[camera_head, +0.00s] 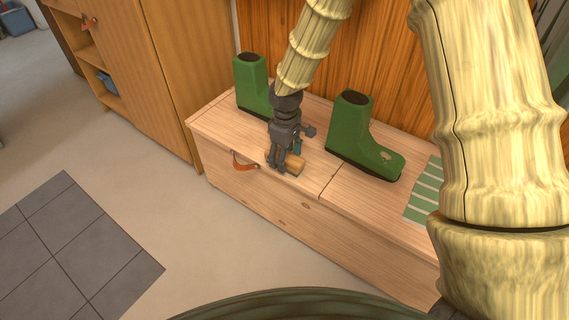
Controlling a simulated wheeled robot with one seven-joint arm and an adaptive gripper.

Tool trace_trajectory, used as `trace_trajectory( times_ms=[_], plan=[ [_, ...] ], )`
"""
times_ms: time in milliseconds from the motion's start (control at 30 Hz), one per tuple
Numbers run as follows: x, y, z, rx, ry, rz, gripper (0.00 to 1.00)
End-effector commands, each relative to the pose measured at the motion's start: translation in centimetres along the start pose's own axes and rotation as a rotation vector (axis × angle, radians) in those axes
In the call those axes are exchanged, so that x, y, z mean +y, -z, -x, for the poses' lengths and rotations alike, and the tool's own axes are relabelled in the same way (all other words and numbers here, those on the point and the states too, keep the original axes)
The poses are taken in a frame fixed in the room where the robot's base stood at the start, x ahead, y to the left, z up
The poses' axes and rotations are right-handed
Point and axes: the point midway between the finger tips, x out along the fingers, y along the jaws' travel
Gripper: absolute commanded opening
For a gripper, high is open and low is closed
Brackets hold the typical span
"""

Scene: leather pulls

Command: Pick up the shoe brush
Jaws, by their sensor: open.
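Green boots stand on the bench, one (250,84) behind-left of my gripper and one (352,128) to its right. A green striped mat (428,190) lies at the right. A leather pull (244,162) hangs on the bench front. A wooden cabinet (150,75) stands at the left.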

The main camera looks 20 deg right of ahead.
Motion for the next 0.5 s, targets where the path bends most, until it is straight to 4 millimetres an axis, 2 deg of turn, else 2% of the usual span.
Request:
trace_trajectory(
  times_ms=[67,300,500],
  plan=[
    [-0.01,-0.02,-0.76,-0.001,0.0,0.001,0.68],
    [0.0,-0.02,-0.77,0.0,-0.001,0.001,0.68],
    [0.0,-0.03,-0.77,0.0,0.0,0.001,0.31]
  ],
)
